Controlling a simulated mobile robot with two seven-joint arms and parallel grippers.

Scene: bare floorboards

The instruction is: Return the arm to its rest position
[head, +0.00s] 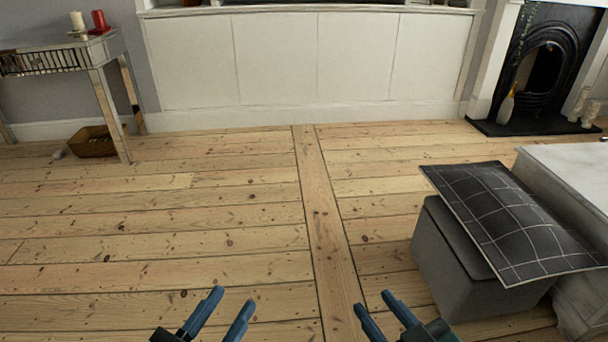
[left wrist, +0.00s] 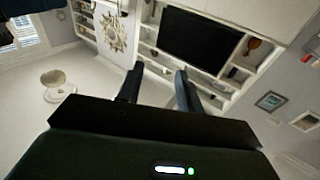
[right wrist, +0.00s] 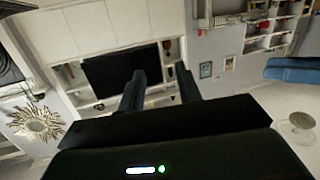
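My left gripper (head: 222,312) is at the bottom of the head view, left of centre, with its two blue fingers apart and nothing between them. My right gripper (head: 382,312) is at the bottom, right of centre, also with fingers apart and empty. In the left wrist view the left gripper's fingers (left wrist: 158,88) stand apart with only the distant room between them. In the right wrist view the right gripper's fingers (right wrist: 160,90) are likewise apart and empty. Both grippers are over bare floorboards (head: 150,235) and touch nothing visible.
A grey ottoman (head: 450,260) with a dark checked cushion (head: 510,220) on it stands at the right, near my right gripper. A white table (head: 575,175) is beside it. A mirrored console table (head: 70,55) and a basket (head: 92,142) are far left. The middle floor is clear.

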